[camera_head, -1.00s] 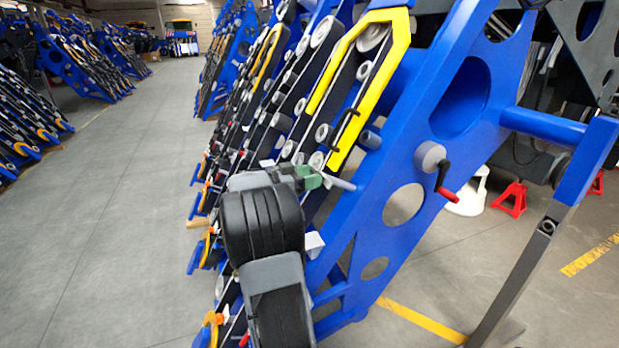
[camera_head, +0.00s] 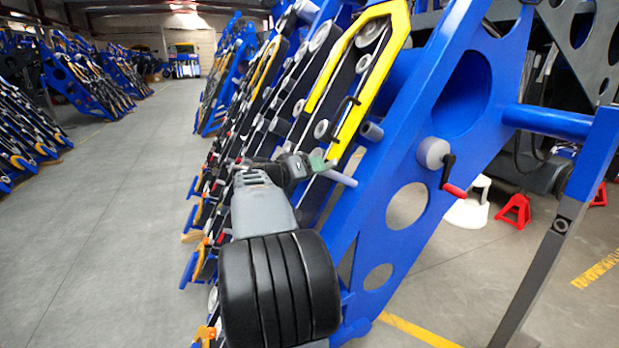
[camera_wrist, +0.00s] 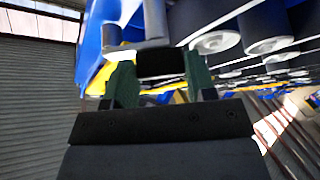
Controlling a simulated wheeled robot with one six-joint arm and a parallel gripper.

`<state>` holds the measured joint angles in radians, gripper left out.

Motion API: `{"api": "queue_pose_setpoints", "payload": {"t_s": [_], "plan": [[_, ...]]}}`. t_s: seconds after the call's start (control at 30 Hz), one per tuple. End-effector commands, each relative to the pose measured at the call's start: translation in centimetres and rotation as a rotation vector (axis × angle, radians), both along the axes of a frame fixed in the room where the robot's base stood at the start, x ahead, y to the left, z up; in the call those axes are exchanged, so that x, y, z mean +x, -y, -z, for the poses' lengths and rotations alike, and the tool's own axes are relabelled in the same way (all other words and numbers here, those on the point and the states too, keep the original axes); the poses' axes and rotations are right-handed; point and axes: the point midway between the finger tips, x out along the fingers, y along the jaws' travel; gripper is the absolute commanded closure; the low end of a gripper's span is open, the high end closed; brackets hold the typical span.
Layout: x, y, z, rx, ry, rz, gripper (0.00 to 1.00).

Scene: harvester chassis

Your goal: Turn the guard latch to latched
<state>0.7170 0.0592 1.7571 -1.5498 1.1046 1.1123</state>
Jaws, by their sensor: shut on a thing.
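My gripper (camera_head: 318,163) has green fingertips and is beside the blue chassis plate, below the yellow guard (camera_head: 383,35). In the wrist view its fingers (camera_wrist: 160,80) stand on both sides of a black block (camera_wrist: 160,63), shut on it. I take this block for the grip of the guard latch; most of the latch is hidden by my gripper. A grey rod (camera_head: 340,178) sticks out to the right of the fingertips, and grey bar parts (camera_wrist: 155,20) show beyond the block in the wrist view. I cannot tell the latch's setting.
A crank with a red handle (camera_head: 453,189) is on the blue plate (camera_head: 425,150) to the right. A black bent handle (camera_head: 345,115) is on the yellow guard above. Grey rollers line the chassis. A red stand (camera_head: 515,210) is behind. The floor at left is clear.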

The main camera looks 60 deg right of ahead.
Motion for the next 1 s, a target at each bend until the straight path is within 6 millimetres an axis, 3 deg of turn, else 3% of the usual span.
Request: {"api": "queue_pose_setpoints", "payload": {"t_s": [0.5,1.0], "plan": [[-0.41,0.00,-0.84,0.245,-0.328,-0.235,0.73],[-0.50,0.12,-0.87,0.387,-0.523,-0.373,0.73]]}}
